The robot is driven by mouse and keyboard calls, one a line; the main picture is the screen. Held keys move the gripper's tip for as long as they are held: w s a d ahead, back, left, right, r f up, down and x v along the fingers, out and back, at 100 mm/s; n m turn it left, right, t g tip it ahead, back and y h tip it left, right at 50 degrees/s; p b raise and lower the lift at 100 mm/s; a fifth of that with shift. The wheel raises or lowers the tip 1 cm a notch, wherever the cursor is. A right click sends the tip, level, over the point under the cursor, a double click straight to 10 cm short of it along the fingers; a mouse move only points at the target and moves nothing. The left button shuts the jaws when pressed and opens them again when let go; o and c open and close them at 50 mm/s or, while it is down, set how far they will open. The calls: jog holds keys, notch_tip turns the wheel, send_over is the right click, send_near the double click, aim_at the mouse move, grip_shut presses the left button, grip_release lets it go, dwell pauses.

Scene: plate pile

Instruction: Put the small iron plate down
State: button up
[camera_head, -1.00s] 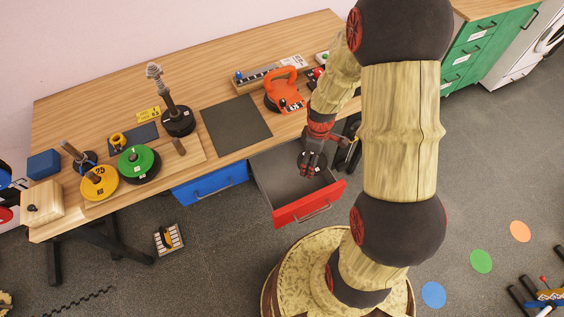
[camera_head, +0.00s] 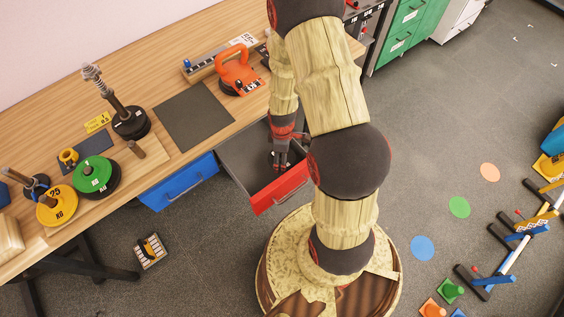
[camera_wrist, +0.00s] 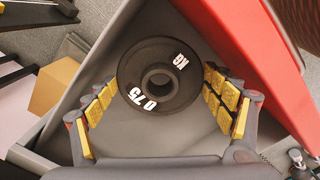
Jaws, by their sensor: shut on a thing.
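The small iron plate (camera_wrist: 140,62) is a black disc marked 0.75 KG with a round centre hole, seen face-on in the wrist view. My gripper (camera_wrist: 163,88) is shut on it, with yellow pads at its left and right edges. In the head view my gripper (camera_head: 281,163) points down inside the outline of the open red-fronted drawer (camera_head: 283,194). The plate is mostly hidden there by the fingers. The drawer's grey floor (camera_wrist: 165,138) shows beneath the plate; I cannot tell whether they touch.
The drawer hangs under a wooden table (camera_head: 180,62), beside a blue drawer (camera_head: 180,183). On the table are a dark mat (camera_head: 194,116), an orange kettlebell (camera_head: 238,76), a green plate (camera_head: 92,176) and a yellow plate (camera_head: 57,207). My arm covers the drawer's right side.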

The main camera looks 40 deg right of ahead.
jog(key=shift+f+b, duration=0.6)
jog(key=shift+f, duration=1.25)
jog(key=shift+f, duration=0.2)
jog(key=o, duration=1.9)
